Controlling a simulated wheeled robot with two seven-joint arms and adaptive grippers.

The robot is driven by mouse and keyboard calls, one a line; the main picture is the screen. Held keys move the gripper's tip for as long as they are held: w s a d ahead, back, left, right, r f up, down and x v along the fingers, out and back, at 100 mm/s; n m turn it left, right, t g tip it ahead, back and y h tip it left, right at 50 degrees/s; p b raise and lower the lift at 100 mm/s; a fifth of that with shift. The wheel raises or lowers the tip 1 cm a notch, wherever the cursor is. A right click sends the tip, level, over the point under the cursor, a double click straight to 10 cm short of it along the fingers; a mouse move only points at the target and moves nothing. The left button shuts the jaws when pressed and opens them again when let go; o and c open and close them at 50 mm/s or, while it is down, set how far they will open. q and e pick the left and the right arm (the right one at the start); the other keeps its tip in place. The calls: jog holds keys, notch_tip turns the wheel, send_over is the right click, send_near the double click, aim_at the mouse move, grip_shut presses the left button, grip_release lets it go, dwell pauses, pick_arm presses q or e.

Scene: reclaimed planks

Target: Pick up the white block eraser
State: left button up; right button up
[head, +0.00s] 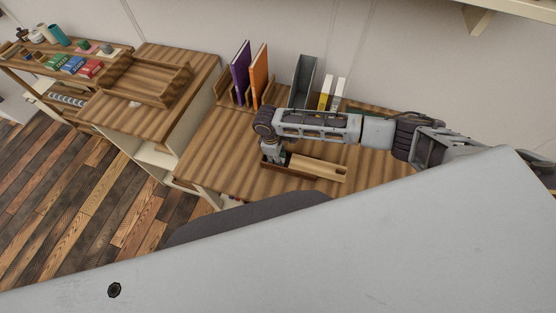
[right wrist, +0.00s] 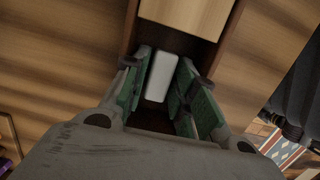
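The white block eraser (right wrist: 161,77) lies in the open end of a dark wooden box (right wrist: 130,30) in the right wrist view. My right gripper (right wrist: 162,84) is over it, with one green-padded finger on each side. The fingers look spread, with narrow gaps beside the eraser; I cannot see contact. In the head view my right gripper (head: 273,157) points down into the left end of the box, and the eraser is hidden there. A pale wooden lid (head: 318,168) covers the rest of the box. My left gripper is not in view.
The box sits on a wooden desk (head: 222,160). Behind it stand a purple book (head: 240,73), an orange book (head: 260,74) and a grey file holder (head: 303,80). A wooden tray (head: 145,80) is on the cabinet to the left. The desk's left part is clear.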

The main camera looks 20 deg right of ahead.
jog(key=shift+s+f, duration=0.1)
jog(key=c, duration=0.6)
jog(key=shift+r, duration=0.25)
notch_tip(320, 180, up, 10)
jog(key=shift+f, duration=0.15)
dwell(0.4)
dwell(0.3)
